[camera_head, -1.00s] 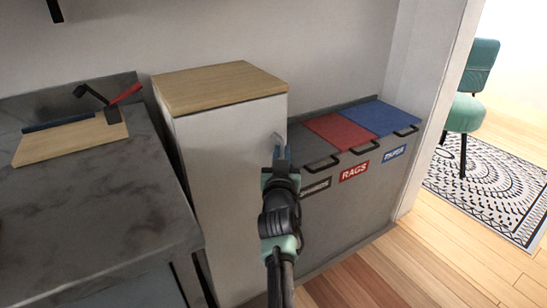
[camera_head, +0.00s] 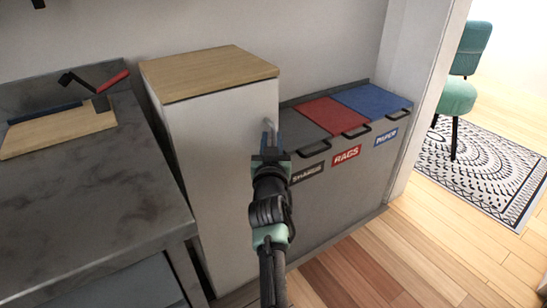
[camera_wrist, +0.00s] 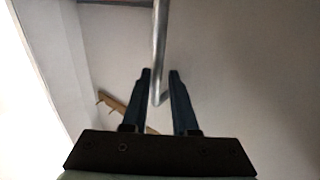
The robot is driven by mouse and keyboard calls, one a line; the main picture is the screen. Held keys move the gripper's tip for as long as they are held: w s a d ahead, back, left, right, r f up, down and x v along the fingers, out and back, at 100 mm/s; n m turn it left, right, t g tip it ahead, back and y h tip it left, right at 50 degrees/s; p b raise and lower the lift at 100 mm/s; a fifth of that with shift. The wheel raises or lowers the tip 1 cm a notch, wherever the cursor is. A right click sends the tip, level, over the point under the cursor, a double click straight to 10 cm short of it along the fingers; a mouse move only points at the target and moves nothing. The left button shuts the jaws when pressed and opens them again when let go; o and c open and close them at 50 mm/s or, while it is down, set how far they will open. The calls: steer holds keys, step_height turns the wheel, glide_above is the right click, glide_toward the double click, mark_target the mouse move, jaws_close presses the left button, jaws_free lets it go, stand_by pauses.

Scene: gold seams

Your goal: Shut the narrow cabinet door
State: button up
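The narrow cabinet has a wooden top (camera_head: 208,72) and a tall, plain white door (camera_head: 225,165) facing me. I cannot tell whether the door is flush or slightly ajar. A metal bar handle (camera_head: 268,122) sits near the door's upper right edge. My gripper (camera_head: 269,140) is at this handle and hides its lower part. In the wrist view, the handle (camera_wrist: 160,50) comes down between the two dark fingers of my gripper (camera_wrist: 160,74). The fingers are apart, with a small gap visible on each side of the bar.
A grey bin unit (camera_head: 335,200) with a red lid (camera_head: 327,115) and a blue lid (camera_head: 372,97) stands close to the right. A dark counter (camera_head: 85,205) with a wooden board (camera_head: 60,132) is at left. Open wooden floor (camera_head: 440,250) lies at right.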

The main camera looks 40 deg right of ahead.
steer(key=p+v, duration=0.2)
steer(key=v, duration=1)
steer(key=shift+s, duration=0.2)
steer(key=shift+d, duration=0.15)
